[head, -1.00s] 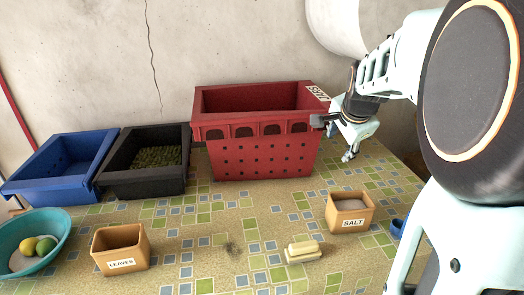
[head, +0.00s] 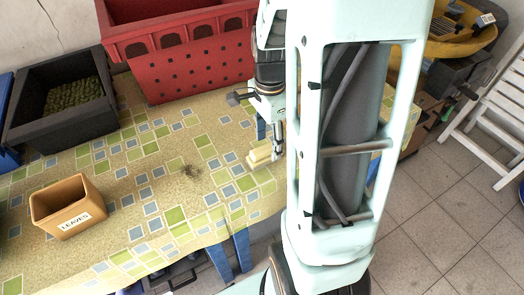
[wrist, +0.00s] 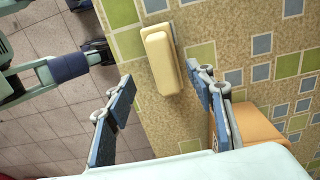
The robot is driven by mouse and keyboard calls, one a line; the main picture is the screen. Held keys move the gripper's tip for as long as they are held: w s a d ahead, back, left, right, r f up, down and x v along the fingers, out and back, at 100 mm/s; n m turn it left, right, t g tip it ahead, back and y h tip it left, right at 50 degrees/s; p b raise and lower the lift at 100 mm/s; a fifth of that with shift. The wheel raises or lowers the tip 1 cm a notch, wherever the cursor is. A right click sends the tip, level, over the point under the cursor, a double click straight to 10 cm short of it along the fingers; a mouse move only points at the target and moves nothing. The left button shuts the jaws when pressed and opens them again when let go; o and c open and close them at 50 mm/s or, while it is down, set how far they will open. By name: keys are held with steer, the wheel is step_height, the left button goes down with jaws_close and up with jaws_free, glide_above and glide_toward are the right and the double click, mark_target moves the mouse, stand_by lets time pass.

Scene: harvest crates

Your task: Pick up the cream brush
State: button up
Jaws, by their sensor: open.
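The cream brush (head: 262,155) lies on the patterned tabletop near its front edge, partly hidden by my arm in the head view. In the head view part of my gripper (head: 277,138) shows just beside the brush; the rest is hidden behind the arm.
A tan box (wrist: 258,125) stands close to the right finger in the wrist view. The leaves box (head: 62,205), dark crate (head: 30,137) and red crate (head: 185,62) stand further left and behind. The table edge drops to a tiled floor (head: 440,205).

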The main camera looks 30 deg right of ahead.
mark_target(265, 147)
steer(key=f, duration=0.3)
steer(key=f+b, duration=0.1)
steer(key=f, duration=0.1)
steer(key=shift+w+a+f, duration=0.1)
steer(key=shift+w+a, duration=0.2)
steer(key=shift+a, duration=0.05)
jaws_close()
steer(key=shift+r, duration=0.2)
